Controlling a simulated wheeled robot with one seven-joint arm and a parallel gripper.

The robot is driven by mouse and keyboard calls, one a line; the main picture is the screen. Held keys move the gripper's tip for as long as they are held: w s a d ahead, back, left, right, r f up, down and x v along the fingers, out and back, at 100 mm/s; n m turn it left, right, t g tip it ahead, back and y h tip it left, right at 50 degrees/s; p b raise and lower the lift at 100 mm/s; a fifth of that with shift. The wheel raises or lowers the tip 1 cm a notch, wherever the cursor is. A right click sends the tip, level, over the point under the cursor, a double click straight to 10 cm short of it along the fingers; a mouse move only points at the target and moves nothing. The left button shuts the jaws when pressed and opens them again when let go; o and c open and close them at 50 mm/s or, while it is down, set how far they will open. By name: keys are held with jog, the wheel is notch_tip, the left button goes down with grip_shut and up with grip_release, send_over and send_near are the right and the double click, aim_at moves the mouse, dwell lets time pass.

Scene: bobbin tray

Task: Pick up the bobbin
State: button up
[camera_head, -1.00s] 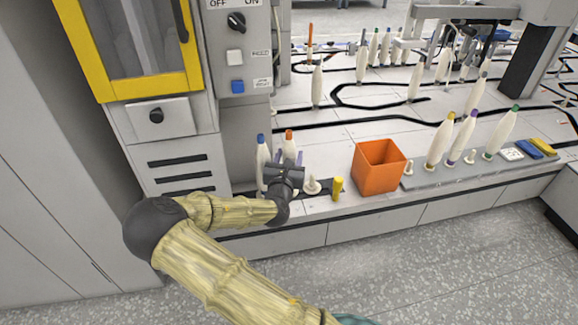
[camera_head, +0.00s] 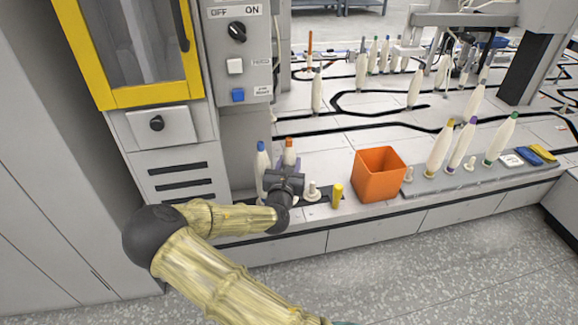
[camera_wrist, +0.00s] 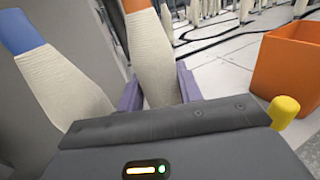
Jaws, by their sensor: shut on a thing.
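A white bobbin with an orange top (camera_head: 289,153) stands upright beside a blue-topped bobbin (camera_head: 262,165) on the bench ledge. My gripper (camera_head: 289,164) is at the orange-topped bobbin, partly hiding its lower part. In the wrist view the orange-topped bobbin (camera_wrist: 155,65) is between the two purple fingers (camera_wrist: 158,88), which are shut on it. The blue-topped bobbin (camera_wrist: 55,80) is to the left in that view, outside the fingers. The bobbin's base is hidden behind my gripper body.
A yellow peg (camera_head: 337,195) and a white peg (camera_head: 312,191) stand right of my gripper. An orange open box (camera_head: 379,182) is further right. Beyond it, several bobbins stand on a grey tray (camera_head: 418,188). A grey control cabinet (camera_head: 237,120) rises close behind on the left.

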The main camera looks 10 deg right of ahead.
aim_at(289, 139)
notch_tip(289, 139, up, 10)
jog(key=p, duration=0.6)
jog(key=shift+f, duration=0.1)
dwell(0.4)
